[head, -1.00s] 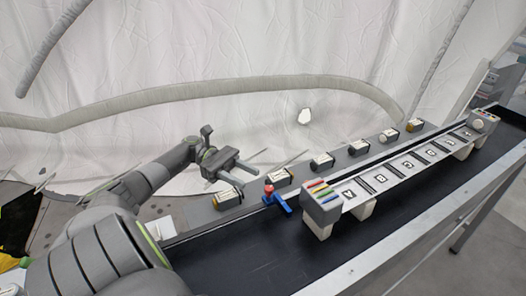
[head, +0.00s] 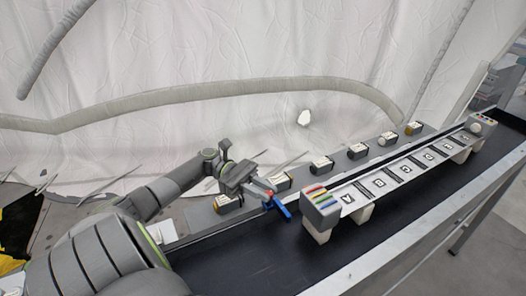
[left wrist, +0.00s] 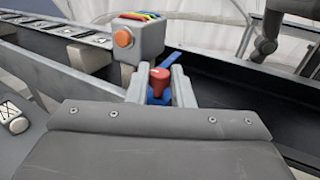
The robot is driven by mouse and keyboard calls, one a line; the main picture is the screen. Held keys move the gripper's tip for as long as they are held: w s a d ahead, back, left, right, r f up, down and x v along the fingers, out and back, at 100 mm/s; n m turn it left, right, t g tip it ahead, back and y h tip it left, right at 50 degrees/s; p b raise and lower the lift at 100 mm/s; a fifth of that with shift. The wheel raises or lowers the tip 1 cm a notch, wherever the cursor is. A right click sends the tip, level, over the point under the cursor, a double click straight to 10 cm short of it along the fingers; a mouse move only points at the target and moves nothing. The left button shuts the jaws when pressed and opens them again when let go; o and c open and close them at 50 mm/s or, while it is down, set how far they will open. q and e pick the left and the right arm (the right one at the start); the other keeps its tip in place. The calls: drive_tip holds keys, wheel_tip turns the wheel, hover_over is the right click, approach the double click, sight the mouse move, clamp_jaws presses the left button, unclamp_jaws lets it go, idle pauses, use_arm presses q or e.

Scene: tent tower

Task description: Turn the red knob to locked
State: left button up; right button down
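The red knob (head: 269,193) sits at the rail's near edge, left of the multicoloured end block, with a blue lever (head: 283,209) beneath it. In the left wrist view the red knob (left wrist: 160,77) stands between my left gripper's two fingers, and the blue lever (left wrist: 172,60) points up and right behind it. My left gripper (head: 260,190) is open around the knob. In the left wrist view the gripper (left wrist: 160,90) shows a small gap beside the knob. Labels for the knob's positions cannot be read. My right gripper does not show clearly in any view.
The end block (head: 321,206) with coloured strips carries a raised panel of lettered tiles (head: 395,174) over the black trough (head: 260,262). Several small labelled boxes (head: 322,165) line the back rail. An orange button (left wrist: 123,37) faces the wrist camera. The trough in front is empty.

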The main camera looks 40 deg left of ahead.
use_arm(q)
clamp_jaws()
drive_tip(key=shift+w+f+m+g+b, duration=0.1)
drive_tip(key=shift+w+m+g+b, duration=0.1)
drive_tip(key=shift+m+g+b, duration=1.05)
drive_tip(key=shift+m+g, duration=0.15)
drive_tip(key=shift+g, duration=0.8)
drive_tip(key=o, duration=0.7)
unclamp_jaws()
drive_tip(key=shift+r, duration=0.2)
